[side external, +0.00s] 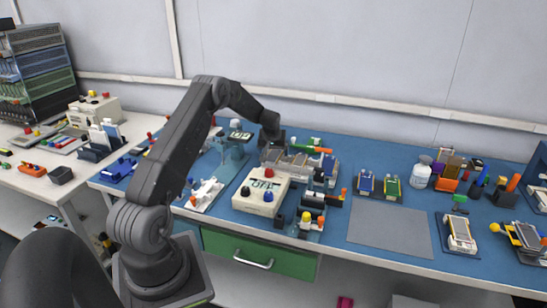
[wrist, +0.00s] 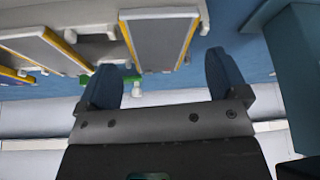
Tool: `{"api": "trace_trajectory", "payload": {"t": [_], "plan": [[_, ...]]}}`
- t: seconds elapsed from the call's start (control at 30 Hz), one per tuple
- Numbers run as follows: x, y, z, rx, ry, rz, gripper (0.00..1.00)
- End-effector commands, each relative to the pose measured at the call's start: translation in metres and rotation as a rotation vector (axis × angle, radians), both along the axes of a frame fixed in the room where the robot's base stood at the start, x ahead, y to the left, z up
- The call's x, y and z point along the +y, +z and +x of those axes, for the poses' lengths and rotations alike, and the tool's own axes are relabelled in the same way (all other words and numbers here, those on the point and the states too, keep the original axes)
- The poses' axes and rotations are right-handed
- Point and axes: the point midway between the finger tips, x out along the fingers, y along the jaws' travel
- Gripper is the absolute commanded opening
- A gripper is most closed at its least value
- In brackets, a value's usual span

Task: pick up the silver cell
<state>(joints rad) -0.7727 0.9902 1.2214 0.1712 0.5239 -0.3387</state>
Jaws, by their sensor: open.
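A flat silver-grey cell (wrist: 158,42) with yellow edges lies in a pale holder at the upper middle of the wrist view. A second similar grey panel (wrist: 42,48) with a yellow edge is to its left. I cannot tell for sure which is the silver cell. My gripper (wrist: 163,86) is open and empty, its two blue fingertips spread below the middle panel in the picture and apart from it. In the side external view my gripper (side external: 272,137) is by a fixture with grey panels (side external: 298,162) at the back of the blue bench; the cell is not clear there.
A white box with buttons (side external: 262,190) stands in front of the fixture. Green and orange handles (side external: 322,150) are close on its right. Blue and green cells (side external: 378,185) stand farther right. A bare grey mat (side external: 390,230) leaves free room at the front right.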

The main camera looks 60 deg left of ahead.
Motion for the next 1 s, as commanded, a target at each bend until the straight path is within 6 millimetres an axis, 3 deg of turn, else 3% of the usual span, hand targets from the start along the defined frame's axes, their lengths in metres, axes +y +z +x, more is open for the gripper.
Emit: {"api": "trace_trajectory", "payload": {"t": [0.13, 0.67, 1.0], "plan": [[0.0043, -0.0104, 0.0024, -0.001, 0.001, 0.001, 0.92], [0.0043, -0.0131, 0.0024, 0.000, 0.001, 0.000, 0.92], [0.0045, -0.0131, 0.0019, 0.000, 0.002, -0.001, 0.60]]}}
